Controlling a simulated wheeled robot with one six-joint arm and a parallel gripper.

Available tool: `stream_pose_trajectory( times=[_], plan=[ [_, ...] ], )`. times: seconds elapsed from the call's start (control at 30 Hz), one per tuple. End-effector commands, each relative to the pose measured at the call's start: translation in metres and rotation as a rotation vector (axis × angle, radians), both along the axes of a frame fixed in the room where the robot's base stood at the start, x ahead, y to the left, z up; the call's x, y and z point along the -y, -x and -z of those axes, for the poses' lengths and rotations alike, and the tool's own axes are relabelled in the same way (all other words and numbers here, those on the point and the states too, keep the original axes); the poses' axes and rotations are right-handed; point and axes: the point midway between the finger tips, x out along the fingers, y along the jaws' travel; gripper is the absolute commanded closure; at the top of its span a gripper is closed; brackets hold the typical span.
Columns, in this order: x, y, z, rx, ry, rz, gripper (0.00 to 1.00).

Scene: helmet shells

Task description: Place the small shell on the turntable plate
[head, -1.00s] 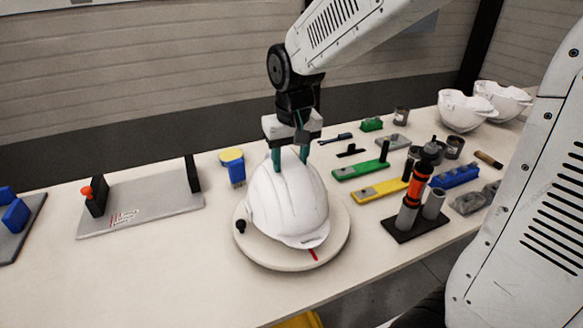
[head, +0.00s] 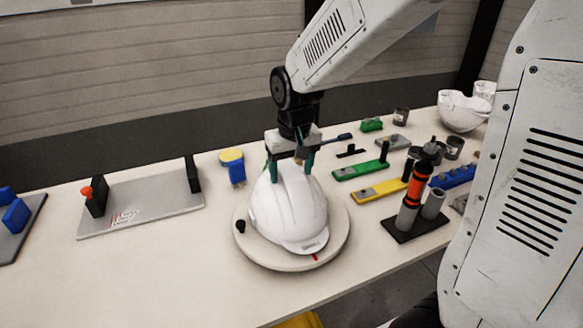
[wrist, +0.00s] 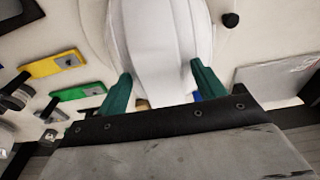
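The small shell (head: 287,213) is a white helmet shell. It sits dome up on the round, pale turntable plate (head: 262,257), its brim toward the front right near a red mark. It also shows in the wrist view (wrist: 158,35), with part of the plate (wrist: 97,22) around it. My gripper (head: 291,175) is just above the back of the shell, fingers pointing down. Its two green fingers stand spread on either side of the shell's raised crest, seemingly clear of gripping it. The wrist view also shows the spread fingers (wrist: 160,72). Finger contact with the shell is unclear.
A black knob (head: 241,226) stands at the plate's left edge. A grey fixture board (head: 150,212) lies left; a blue and yellow piece (head: 235,168) is behind. Green (head: 362,170) and yellow (head: 380,191) gauges and an orange-black tool (head: 416,190) stand right. More white shells (head: 462,112) sit far right.

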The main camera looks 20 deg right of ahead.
Motion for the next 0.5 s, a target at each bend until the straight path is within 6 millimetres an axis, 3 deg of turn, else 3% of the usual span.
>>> stream_pose_trajectory(
  times=[0.27, 0.5],
  plan=[
    [0.0, 0.0, -0.004, 0.001, 0.0, 0.0, 0.31],
    [0.0, 0.004, -0.043, 0.006, -0.001, 0.0, 0.31]
  ],
)
